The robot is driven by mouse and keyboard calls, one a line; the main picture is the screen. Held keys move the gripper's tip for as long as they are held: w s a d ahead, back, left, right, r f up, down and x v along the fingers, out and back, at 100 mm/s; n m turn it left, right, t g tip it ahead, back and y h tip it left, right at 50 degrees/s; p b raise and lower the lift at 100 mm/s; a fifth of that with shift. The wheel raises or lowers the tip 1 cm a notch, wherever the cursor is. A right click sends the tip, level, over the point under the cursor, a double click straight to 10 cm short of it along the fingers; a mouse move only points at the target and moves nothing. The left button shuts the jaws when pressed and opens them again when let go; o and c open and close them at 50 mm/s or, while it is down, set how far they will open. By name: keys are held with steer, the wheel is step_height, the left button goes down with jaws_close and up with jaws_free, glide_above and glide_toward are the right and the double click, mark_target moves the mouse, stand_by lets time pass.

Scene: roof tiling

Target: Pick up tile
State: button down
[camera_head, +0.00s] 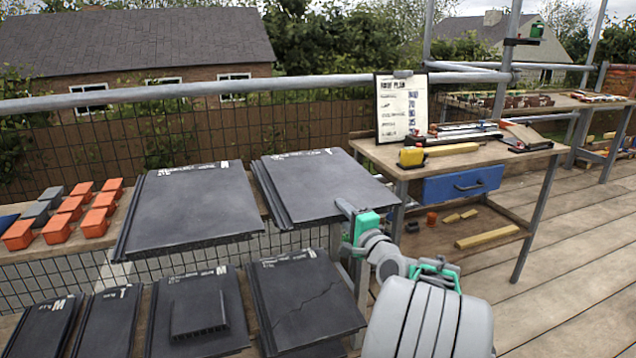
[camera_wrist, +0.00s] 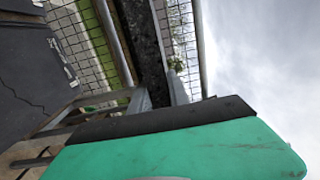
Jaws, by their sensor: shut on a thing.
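A dark grey roof tile (camera_head: 325,186) is at the right end of the upper shelf, roughly level. My gripper (camera_head: 346,208) is shut on its front right edge. In the wrist view the tile (camera_wrist: 149,45) shows edge-on as a dark strip, running up from between the two fingers of my gripper (camera_wrist: 158,95). I cannot tell whether the tile rests on the shelf or is slightly clear of it. A second large tile (camera_head: 195,205) lies to its left, apart from it.
Several tiles lie on the lower shelf, one with a crack (camera_head: 302,300). Orange and grey blocks (camera_head: 70,207) sit at the left. A workbench (camera_head: 440,162) with a clipboard (camera_head: 401,108) and blue drawer stands right. A rail and mesh run behind. The deck at right is clear.

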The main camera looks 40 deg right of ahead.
steer(key=shift+r+p, duration=0.45)
steer(key=shift+r, duration=0.35)
step_height(320, 180, up, 3)
steer(key=shift+f+p, duration=0.1)
steer(key=shift+p, duration=0.8)
steer(key=s+a+r+p, duration=0.1)
steer(key=s+r+p, duration=0.1)
steer(key=s+r, duration=0.2)
steer(key=s+a+r+p, duration=0.1)
steer(key=s+r+p, duration=0.1)
steer(key=s+r, duration=0.3)
steer(key=v, duration=0.5)
steer(key=shift+d, duration=0.15)
steer(key=shift+w, duration=0.1)
steer(key=c, duration=1.8)
jaws_free()
steer(key=shift+c, duration=0.2)
jaws_close()
